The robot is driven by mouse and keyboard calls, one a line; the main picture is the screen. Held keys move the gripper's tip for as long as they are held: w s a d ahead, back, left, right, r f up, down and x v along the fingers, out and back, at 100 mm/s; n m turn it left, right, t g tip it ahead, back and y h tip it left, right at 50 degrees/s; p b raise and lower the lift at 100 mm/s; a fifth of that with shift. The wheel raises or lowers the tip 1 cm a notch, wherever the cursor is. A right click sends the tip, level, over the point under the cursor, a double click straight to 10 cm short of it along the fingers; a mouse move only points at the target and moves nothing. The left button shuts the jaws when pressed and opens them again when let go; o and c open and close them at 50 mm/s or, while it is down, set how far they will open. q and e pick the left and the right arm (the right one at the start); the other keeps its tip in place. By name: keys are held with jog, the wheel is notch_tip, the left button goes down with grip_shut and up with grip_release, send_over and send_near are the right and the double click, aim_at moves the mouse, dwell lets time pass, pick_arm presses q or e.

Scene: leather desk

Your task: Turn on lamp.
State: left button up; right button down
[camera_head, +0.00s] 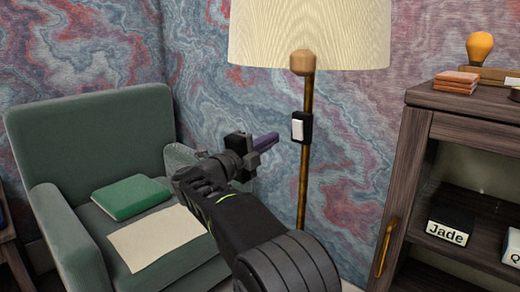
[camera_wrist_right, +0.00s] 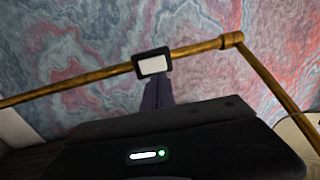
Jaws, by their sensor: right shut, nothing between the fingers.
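A floor lamp with a cream shade (camera_head: 310,35) and a brass pole (camera_head: 303,190) stands against the wall in the head view. A black switch box with a white button (camera_head: 297,127) is fixed on the pole. My right gripper (camera_head: 268,142) is shut and empty, with its purple fingers to the left of the switch and pointing toward it. In the right wrist view the switch's white button (camera_wrist_right: 152,66) is just beyond the fingers (camera_wrist_right: 158,93); I cannot tell whether they touch. My left gripper is not in view.
A green armchair (camera_head: 90,120) with a green book (camera_head: 132,197) and a paper sheet (camera_head: 156,238) is at the left. A dark wood cabinet (camera_head: 465,130) with a brass handle (camera_head: 386,246) is at the right. Patterned wall (camera_head: 350,170) lies behind the lamp.

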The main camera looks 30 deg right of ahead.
aim_at(296, 125)
jog(key=b+x, duration=0.1)
jog(key=x, duration=0.7)
jog(key=shift+d+r+p, duration=0.15)
jog(key=shift+r+p, duration=0.2)
jog(key=shift+p, duration=0.65)
jog(key=shift+f+y, duration=0.15)
jog(key=shift+y, duration=0.15)
jog(key=shift+f, duration=0.15)
